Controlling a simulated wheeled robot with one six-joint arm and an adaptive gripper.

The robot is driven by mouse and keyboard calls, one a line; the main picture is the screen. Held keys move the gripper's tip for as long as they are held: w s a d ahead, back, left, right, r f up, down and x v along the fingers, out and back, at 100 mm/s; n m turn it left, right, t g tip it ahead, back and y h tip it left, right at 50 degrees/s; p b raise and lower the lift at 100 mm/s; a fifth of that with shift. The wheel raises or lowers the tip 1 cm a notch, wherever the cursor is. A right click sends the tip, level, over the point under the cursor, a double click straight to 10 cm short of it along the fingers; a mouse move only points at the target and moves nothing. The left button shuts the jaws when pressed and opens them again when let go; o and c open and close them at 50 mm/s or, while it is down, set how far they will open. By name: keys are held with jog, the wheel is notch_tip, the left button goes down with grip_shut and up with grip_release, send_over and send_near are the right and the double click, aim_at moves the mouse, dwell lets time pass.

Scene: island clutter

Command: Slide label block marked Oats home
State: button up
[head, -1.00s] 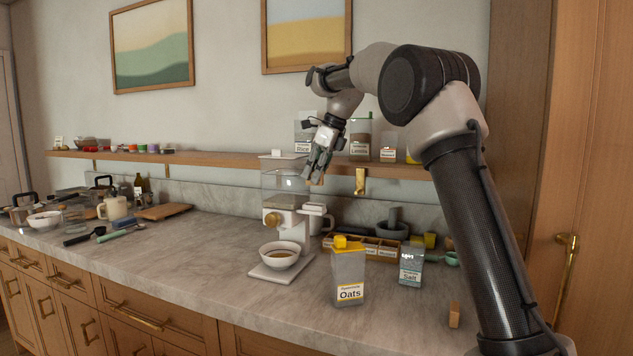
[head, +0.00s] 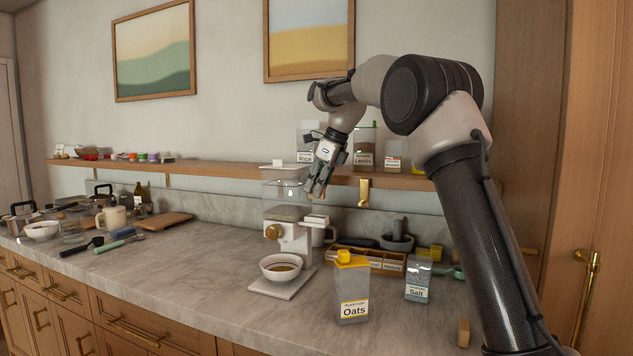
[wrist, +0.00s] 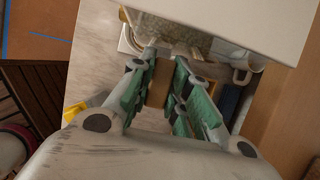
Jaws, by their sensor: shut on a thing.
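My gripper (head: 318,190) is above and just right of the white grain dispenser (head: 290,235). In the wrist view my gripper (wrist: 158,88) has its green-padded fingers shut on a small plain brown block (wrist: 158,82). No writing shows on the block from here, so I cannot tell its marking. In the head view the block is mostly hidden by the fingers. A wooden rack with labelled blocks (head: 338,251) stands behind the Oats container; its left part is partly hidden. The yellow-lidded container marked Oats (head: 351,290) stands at the counter's front.
A bowl (head: 281,268) sits on the dispenser's base. A Salt container (head: 418,280) and a small wooden block (head: 463,333) stand to the right. A shelf (head: 230,167) with jars runs along the wall behind my gripper.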

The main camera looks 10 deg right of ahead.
jog(key=shift+f, duration=2.05)
jog(key=shift+f, duration=0.8)
jog(key=o, duration=0.9)
jog(key=shift+f, duration=0.1)
jog(key=v, duration=1.2)
